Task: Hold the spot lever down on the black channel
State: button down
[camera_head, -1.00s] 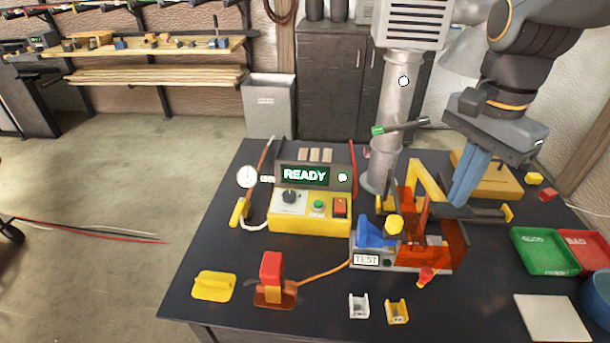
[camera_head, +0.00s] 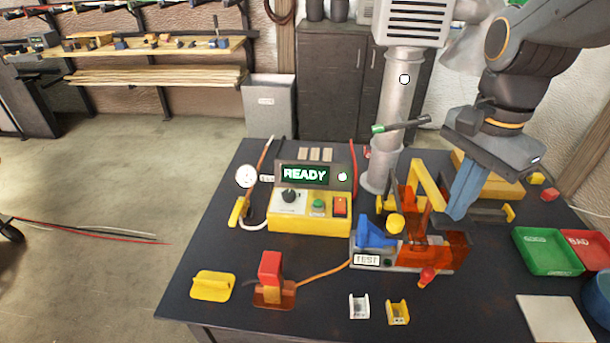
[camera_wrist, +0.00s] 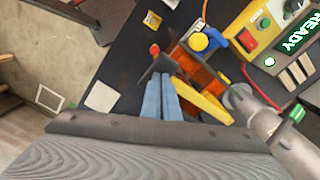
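The test fixture (camera_head: 367,260) stands on the dark bench, with orange see-through walls, a yellow arm (camera_head: 428,184), a yellow knob (camera_head: 395,224), a blue part (camera_head: 372,234) and a red knob (camera_head: 427,276). A dark bar (camera_head: 483,214) crosses behind its right side. I cannot tell for certain which part is the spot lever or the black channel. My gripper (camera_head: 456,214) points down at the fixture's right side, blue fingers together. In the wrist view my fingertips (camera_wrist: 160,77) reach a dark piece beside the orange walls; contact is unclear and nothing shows between them.
A yellow control box (camera_head: 310,222) reading READY stands left of the fixture. A duct with a green-tipped handle (camera_head: 400,125) rises behind. A green GOOD tray (camera_head: 547,252) and red BAD tray (camera_head: 588,250) lie right. White and yellow small clips (camera_head: 359,306) lie in front.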

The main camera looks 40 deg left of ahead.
aim_at(456, 224)
jog(key=shift+s+d+f+b, duration=0.15)
jog(key=shift+s+f+b, duration=0.1)
jog(key=shift+f, duration=0.6)
jog(key=shift+s+d+f+b, duration=0.15)
jog(key=shift+f+b, duration=0.1)
jog(key=shift+f, duration=0.55)
jog(key=shift+s+f, duration=0.2)
jog(key=shift+f, duration=0.45)
jog(key=shift+s+d+f, duration=0.2)
jog(key=shift+s+f, duration=0.05)
jog(key=shift+f, duration=0.1)
dwell(1.5)
notch_tip(456, 224, up, 11)
jog(key=w+a+p, duration=0.1)
jog(key=w+p, duration=0.2)
jog(key=p, duration=0.7)
jog(key=shift+a+r, duration=0.2)
jog(key=shift+a, duration=0.2)
